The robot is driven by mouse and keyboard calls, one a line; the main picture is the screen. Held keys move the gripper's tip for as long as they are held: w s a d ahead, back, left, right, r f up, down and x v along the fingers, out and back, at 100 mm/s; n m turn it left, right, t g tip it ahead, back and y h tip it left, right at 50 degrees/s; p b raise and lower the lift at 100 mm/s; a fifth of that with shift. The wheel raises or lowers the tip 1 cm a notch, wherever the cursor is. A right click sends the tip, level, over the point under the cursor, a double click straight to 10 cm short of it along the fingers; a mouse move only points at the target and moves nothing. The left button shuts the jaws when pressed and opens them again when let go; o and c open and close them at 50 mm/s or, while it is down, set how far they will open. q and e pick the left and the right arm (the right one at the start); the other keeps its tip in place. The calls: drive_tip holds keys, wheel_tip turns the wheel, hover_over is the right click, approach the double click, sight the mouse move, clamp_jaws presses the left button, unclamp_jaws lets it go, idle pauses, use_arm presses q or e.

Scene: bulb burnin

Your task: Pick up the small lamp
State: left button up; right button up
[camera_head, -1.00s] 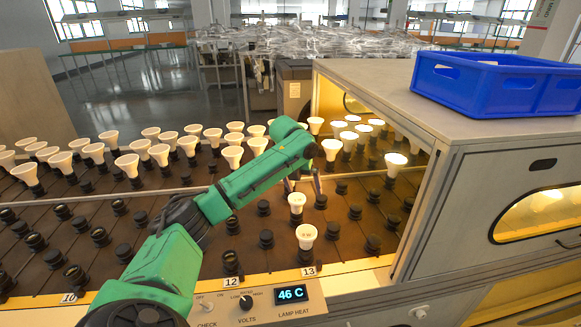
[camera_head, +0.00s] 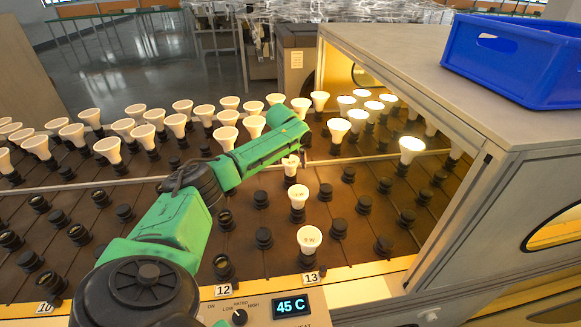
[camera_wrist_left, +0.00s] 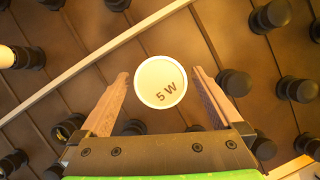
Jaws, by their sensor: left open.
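A small white lamp marked 5 W (camera_wrist_left: 160,82) shows face-on in the left wrist view. My left gripper (camera_wrist_left: 160,73) is open, with one finger on each side of the lamp and a visible gap to both. In the head view, this appears to be the small lamp (camera_head: 290,164) just below the end of my left arm, standing in the row marked 13. The arm hides most of my gripper there. Two more white lamps, one (camera_head: 298,195) and a nearer one (camera_head: 309,238), stand upright in that row. My right gripper is not in view.
Many white lamps stand at the left on the dark rack (camera_head: 150,215), among empty black sockets (camera_head: 264,238). A grey cabinet (camera_head: 440,85) with lit lamps inside stands at right, a blue crate (camera_head: 515,60) on top. A panel display (camera_head: 291,307) reads 45 C.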

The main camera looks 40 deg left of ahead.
use_arm(q)
drive_tip(key=x, duration=0.4)
drive_tip(key=shift+r, duration=0.2)
drive_tip(key=c, duration=1.3)
